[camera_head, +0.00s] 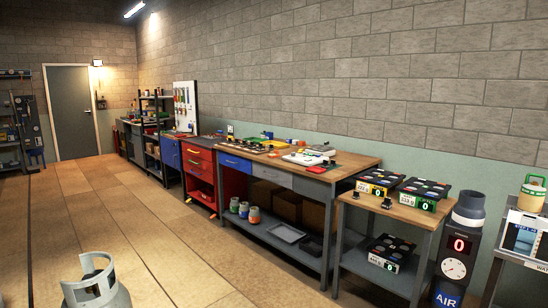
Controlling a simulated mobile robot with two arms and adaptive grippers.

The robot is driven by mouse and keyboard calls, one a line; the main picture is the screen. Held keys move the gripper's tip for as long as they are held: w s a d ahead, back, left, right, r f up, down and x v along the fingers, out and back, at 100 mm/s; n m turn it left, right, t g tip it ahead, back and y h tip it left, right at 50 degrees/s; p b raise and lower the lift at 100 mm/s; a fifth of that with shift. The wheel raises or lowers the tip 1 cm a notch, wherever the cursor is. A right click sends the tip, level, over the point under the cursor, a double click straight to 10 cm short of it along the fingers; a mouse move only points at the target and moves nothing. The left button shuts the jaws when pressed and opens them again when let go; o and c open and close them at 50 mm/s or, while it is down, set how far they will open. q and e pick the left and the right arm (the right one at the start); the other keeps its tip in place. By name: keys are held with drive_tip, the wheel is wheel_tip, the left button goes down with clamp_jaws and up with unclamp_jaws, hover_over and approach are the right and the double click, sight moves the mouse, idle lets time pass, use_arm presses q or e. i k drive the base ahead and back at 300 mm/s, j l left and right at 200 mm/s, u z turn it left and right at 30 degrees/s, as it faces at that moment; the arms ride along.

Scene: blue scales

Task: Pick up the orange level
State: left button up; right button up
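I cannot make out an orange level for certain. Small yellow, orange and green items (268,144) lie on the wooden-topped workbench (338,170) along the right wall, too small to tell apart. Neither my left nor my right gripper shows in the head view.
A grey gas cylinder (96,287) stands on the floor at the lower left. A smaller table (396,205) with scale-like boxes stands right of the workbench. A red drawer cabinet (201,172) and shelves line the wall. The tiled floor (120,215) is mostly clear.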

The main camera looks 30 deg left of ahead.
sight(276, 155)
drive_tip(key=i+j+u, duration=0.75)
drive_tip(key=i+u, duration=0.55)
drive_tip(key=i, duration=2.05)
